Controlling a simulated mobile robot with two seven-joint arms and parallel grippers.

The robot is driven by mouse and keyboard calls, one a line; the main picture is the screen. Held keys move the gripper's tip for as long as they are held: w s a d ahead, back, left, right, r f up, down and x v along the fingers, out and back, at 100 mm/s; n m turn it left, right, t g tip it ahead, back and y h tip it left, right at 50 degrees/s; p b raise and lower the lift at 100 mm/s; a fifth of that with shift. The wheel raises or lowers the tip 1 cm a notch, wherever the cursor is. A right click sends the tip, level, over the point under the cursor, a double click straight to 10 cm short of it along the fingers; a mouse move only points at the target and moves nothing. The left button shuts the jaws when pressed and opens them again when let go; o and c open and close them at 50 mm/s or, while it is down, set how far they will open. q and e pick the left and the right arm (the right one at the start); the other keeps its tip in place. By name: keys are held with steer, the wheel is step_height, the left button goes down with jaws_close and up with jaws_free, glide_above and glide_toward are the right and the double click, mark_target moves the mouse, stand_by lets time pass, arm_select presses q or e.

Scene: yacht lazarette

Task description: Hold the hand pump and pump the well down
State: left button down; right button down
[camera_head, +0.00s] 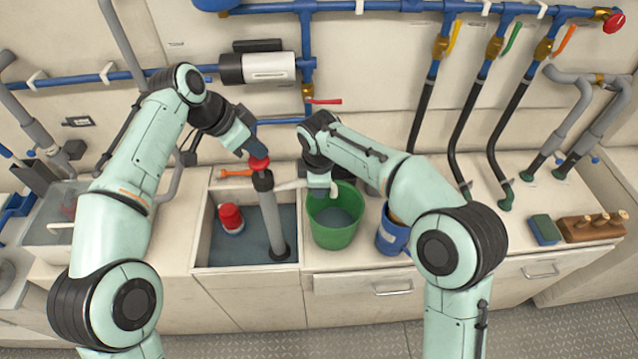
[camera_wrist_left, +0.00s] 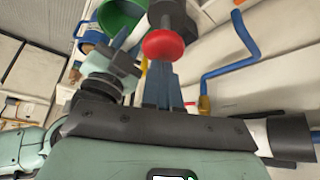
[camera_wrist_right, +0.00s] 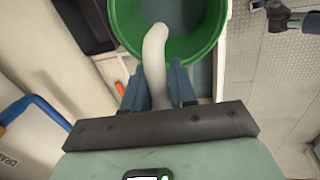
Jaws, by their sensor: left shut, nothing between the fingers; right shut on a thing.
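The hand pump (camera_head: 271,222) is a grey tube with a black collar, standing slightly tilted in the open well (camera_head: 205,235), which holds dark water. Its red knob (camera_head: 259,163) is at the top. My left gripper (camera_head: 252,148) is shut and empty, its fingertips at the knob; the left wrist view shows the red knob (camera_wrist_left: 163,44) just beyond the blue fingers (camera_wrist_left: 162,78). I cannot tell whether they touch. My right gripper (camera_wrist_right: 157,70) is shut on the pump's white spout hose (camera_wrist_right: 155,45), whose curved end is over the green bucket (camera_head: 334,235). The bucket holds some water.
A red float-like object (camera_head: 230,218) sits in the well. A blue bucket (camera_head: 391,238) stands right of the green one. Pipes and valves line the back wall.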

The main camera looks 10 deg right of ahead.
arm_select(q)
steer(key=shift+f, duration=1.55)
steer(key=shift+r, duration=2.35)
steer(key=shift+f, duration=2.4)
steer(key=shift+r, duration=2.35)
